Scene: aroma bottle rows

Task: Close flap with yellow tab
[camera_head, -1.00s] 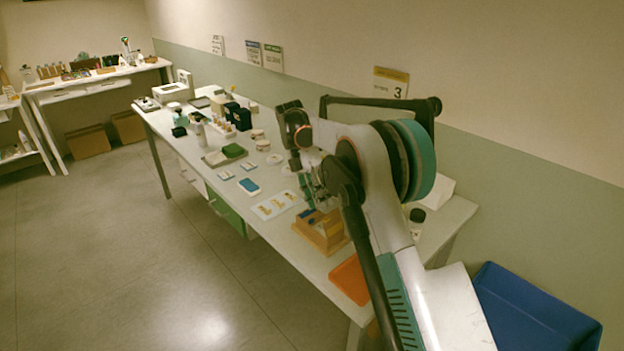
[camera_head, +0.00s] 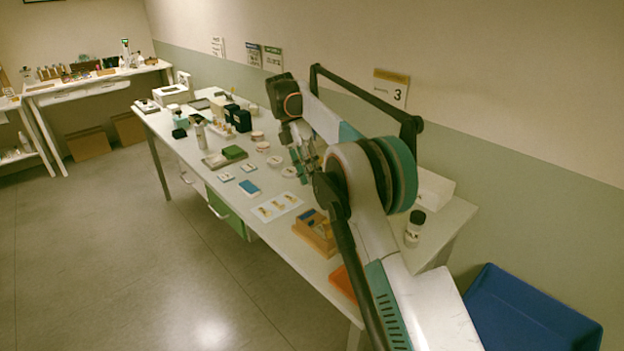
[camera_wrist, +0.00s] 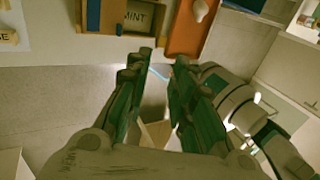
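A wooden box (camera_head: 318,240) with open compartments stands near the front edge of the long table. In the wrist view the box (camera_wrist: 128,40) shows at the top, cut off by the frame. It has a blue piece (camera_wrist: 93,16) and a compartment marked MINT. I cannot make out a flap with a yellow tab in either view. My gripper (camera_wrist: 164,62) is open, with nothing visible between its fingertips. It is above the table, apart from the box; in the head view the gripper (camera_head: 303,170) is small and partly hidden by my arm.
An orange tray (camera_wrist: 186,38) lies beside the box. A card with yellow shapes (camera_head: 277,206) lies to the box's left. Bottles and small dishes fill the table farther back. A dark-capped bottle (camera_head: 413,232) stands right of my arm. A blue bin (camera_head: 530,310) is at lower right.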

